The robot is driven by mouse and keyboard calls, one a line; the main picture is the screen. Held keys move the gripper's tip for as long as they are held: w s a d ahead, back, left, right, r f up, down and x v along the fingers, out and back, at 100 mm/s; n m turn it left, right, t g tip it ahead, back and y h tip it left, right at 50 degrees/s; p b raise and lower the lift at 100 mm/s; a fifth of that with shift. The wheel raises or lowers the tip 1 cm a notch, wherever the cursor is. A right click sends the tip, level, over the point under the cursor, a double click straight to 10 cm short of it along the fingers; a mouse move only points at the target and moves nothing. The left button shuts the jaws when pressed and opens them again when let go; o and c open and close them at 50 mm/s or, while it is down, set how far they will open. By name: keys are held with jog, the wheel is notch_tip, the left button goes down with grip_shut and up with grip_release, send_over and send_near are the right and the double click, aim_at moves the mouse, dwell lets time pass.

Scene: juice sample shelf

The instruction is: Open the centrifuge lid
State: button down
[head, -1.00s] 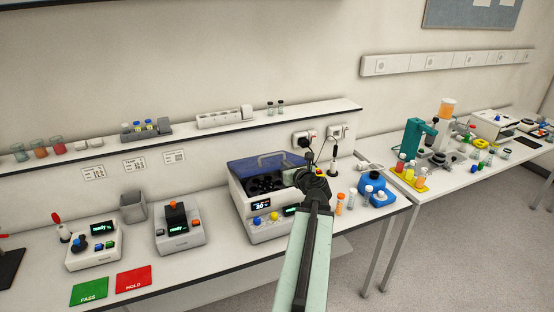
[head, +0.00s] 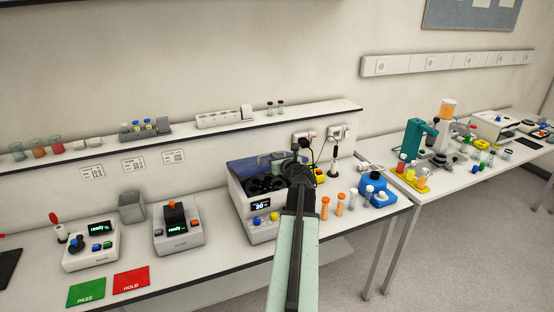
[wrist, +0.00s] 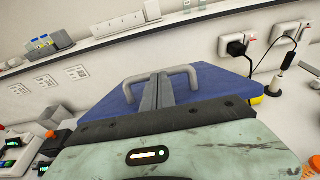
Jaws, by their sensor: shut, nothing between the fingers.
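The centrifuge (head: 237,190) stands on the bench in the head view, its dark rotor (head: 260,184) visible inside. Its blue lid (head: 241,168) is raised at the back, tilted up over the open bowl. In the wrist view the blue lid (wrist: 215,85) fills the middle, with a pale U-shaped handle (wrist: 134,77) on it. My gripper (wrist: 160,78) is shut and empty, its fingers lying across the middle of the handle and lid in that view. I cannot tell whether they touch. In the head view my gripper (head: 276,160) is at the lid, and my arm hides the machine's right side.
A shelf (head: 320,108) runs along the wall behind. Sockets with black plugs (head: 302,139) are just right of the lid. A grey device (head: 180,238) stands to the left.

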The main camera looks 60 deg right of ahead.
jog(key=shift+w+d+r+p, duration=0.1)
jog(key=shift+d+r+p, duration=0.2)
jog(key=shift+r, duration=0.05)
dwell(0.3)
